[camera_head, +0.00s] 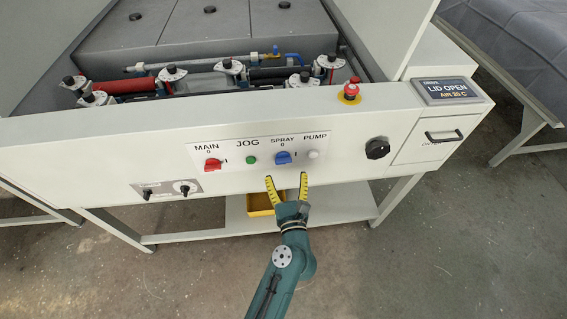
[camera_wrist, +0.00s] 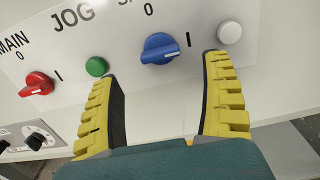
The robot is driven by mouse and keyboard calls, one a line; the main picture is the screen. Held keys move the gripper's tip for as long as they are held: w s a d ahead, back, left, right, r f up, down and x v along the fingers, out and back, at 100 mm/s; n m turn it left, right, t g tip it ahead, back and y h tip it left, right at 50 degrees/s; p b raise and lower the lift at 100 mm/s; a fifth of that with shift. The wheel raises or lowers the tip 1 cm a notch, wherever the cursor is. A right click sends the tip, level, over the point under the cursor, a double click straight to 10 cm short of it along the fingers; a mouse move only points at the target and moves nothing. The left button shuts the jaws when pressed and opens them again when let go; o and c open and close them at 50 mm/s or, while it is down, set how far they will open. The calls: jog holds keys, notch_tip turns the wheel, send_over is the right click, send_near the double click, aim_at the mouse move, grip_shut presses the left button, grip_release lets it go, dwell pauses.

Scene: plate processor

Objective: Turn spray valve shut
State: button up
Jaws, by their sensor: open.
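The blue SPRAY knob (camera_head: 283,157) sits on the machine's front panel, under the SPRAY label and between the JOG button and the PUMP button. In the wrist view the blue knob (camera_wrist: 160,48) shows a raised grip bar lying roughly sideways, towards the I mark, with the 0 mark above it. My gripper (camera_head: 286,179) is open and empty, just below and in front of the knob. In the wrist view its yellow fingers (camera_wrist: 161,70) stand apart, one to each side below the knob, with no contact visible. A small blue-handled fitting (camera_head: 292,57) lies on the pipe inside the machine.
The red MAIN knob (camera_head: 212,164), green JOG button (camera_head: 251,160) and white PUMP button (camera_head: 313,154) flank the blue knob. A red emergency stop (camera_head: 352,88) and a black knob (camera_head: 377,148) are farther right. A yellow bin (camera_head: 258,204) stands on the shelf below.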

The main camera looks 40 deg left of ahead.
aim_at(284, 160)
jog(key=b+x, duration=0.1)
jog(key=x, duration=0.5)
jog(key=shift+w+a, duration=0.1)
jog(key=shift+a, duration=0.1)
jog(key=shift+c, duration=0.2)
jog(key=c, duration=1.1)
jog(key=shift+c, duration=0.3)
